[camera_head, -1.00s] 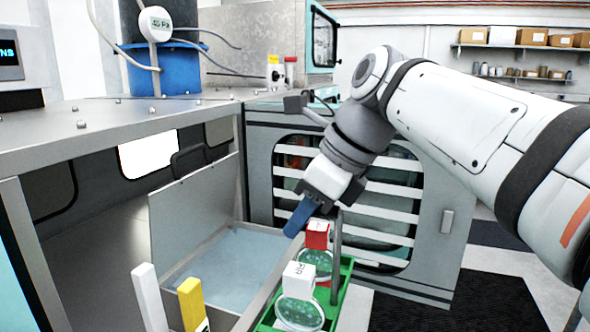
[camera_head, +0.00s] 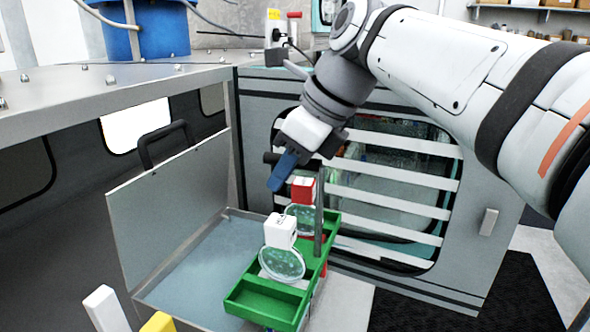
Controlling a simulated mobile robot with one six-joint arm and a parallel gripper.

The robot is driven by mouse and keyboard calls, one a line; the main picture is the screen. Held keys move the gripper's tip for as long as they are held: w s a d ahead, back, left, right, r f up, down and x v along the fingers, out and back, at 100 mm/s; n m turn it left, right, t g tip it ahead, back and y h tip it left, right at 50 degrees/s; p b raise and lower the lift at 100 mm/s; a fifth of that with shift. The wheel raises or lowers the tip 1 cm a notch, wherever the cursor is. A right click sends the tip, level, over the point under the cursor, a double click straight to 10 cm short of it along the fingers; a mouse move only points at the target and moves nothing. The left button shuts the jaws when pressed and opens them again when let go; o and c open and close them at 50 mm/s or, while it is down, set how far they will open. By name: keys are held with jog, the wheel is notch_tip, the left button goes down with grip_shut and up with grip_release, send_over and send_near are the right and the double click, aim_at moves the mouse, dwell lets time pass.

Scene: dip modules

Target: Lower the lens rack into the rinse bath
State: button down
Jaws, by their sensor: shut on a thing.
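The lens rack (camera_head: 262,308) is a green tray with a grey upright post. It carries two round, clear greenish lenses, one under a white-topped block (camera_head: 281,231) and one under a red block (camera_head: 303,190). My gripper (camera_head: 284,170), with a blue finger showing, is shut at the top of the rack's post; the grasp itself is partly hidden. The rinse bath (camera_head: 208,268) is a metal basin with pale blue liquid, left of and behind the rack. The rack overlaps its right edge in the picture. I cannot tell the gap beneath the rack.
The bath's grey lid (camera_head: 172,208) stands open, with a black handle on top. White (camera_head: 105,308) and yellow (camera_head: 158,322) blocks stand at the lower left. A cabinet with a slatted window (camera_head: 400,190) is close behind my gripper.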

jog(key=w+a, duration=0.4)
jog(key=a, duration=0.8)
jog(key=shift+w+a+f, duration=0.25)
jog(key=shift+w+f, duration=0.15)
jog(key=shift+p, duration=0.35)
notch_tip(320, 180, down, 14)
jog(key=b, duration=1.1)
jog(key=shift+w+a+r, duration=0.15)
jog(key=shift+r, duration=0.05)
dwell(1.3)
jog(key=c, duration=1.3)
grip_release()
